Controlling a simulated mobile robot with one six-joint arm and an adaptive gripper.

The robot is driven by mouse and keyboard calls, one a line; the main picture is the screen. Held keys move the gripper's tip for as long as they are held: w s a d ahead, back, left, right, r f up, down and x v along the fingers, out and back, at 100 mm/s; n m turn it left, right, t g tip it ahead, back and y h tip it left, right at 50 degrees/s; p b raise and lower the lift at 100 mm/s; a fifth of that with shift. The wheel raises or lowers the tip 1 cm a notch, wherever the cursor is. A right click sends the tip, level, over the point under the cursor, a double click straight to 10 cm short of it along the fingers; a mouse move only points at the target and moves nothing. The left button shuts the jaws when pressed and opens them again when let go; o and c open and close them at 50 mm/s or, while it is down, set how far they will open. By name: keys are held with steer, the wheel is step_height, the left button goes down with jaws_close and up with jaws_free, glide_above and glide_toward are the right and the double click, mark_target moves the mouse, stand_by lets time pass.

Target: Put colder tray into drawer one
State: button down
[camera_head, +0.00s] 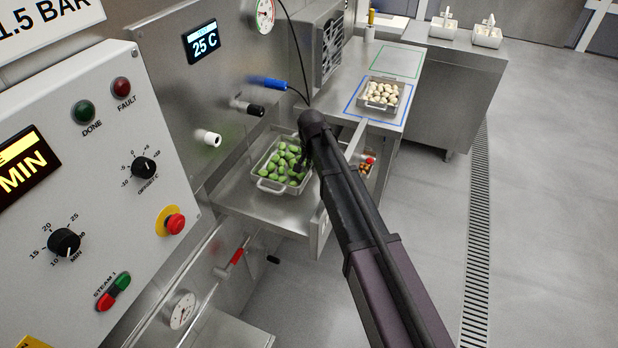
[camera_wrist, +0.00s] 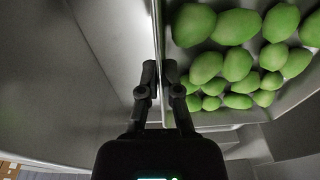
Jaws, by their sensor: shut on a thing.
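My gripper (camera_head: 306,150) is at the tray's right side. In the wrist view my gripper (camera_wrist: 162,85) has one finger on each side of the tray's wall (camera_wrist: 159,30), shut on it. The green pieces (camera_wrist: 236,62) lie just right of the fingers. A second metal tray (camera_head: 373,104) with cream pieces stands inside the blue outline on the bench. Neither tray shows its temperature.
A display (camera_head: 205,41) reads 25 C. A blue-handled probe (camera_head: 270,83) and black and white knobs project from the panel behind the tray. Red and brown items (camera_head: 367,165) show behind my arm. The green outline (camera_head: 396,61) on the bench is empty. Open floor lies at right.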

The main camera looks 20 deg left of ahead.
mark_target(312, 173)
steer(key=shift+f, duration=0.1)
stand_by(0.3)
steer(key=shift+f+b, duration=1.8)
steer(key=shift+b, duration=0.1)
steer(key=shift+f, duration=0.15)
steer(key=c, duration=0.8)
jaws_free()
steer(key=shift+r, duration=0.2)
step_height(312, 173, up, 12)
steer(key=s+p, duration=0.1)
steer(key=p, duration=1.1)
steer(key=shift+s, duration=0.25)
steer(key=shift+d, duration=0.1)
